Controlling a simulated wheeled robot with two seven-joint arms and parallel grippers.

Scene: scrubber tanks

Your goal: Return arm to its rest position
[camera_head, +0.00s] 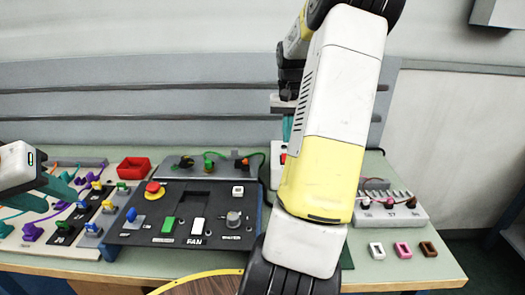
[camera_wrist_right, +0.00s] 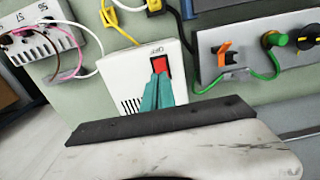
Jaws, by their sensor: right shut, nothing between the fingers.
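My right arm (camera_head: 335,110) reaches up across the middle of the head view and hides part of the table. My right gripper (camera_wrist_right: 159,68), with teal fingers, is shut and empty in the right wrist view. Its fingertips overlap the lower part of a red switch (camera_wrist_right: 162,62) on a white box (camera_wrist_right: 125,73) marked OFF. I cannot tell whether they touch it. In the head view only a bit of teal shows beside the arm, and the box is mostly hidden. My left gripper (camera_head: 58,188) is at the left edge above the table; its opening is unclear.
A dark FAN control panel (camera_head: 185,213) with buttons and knobs stands mid-table. A red tray (camera_head: 133,168) is behind it. A socket block (camera_head: 395,212) and small coloured rings (camera_head: 402,249) are at right. Cables run near the white box.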

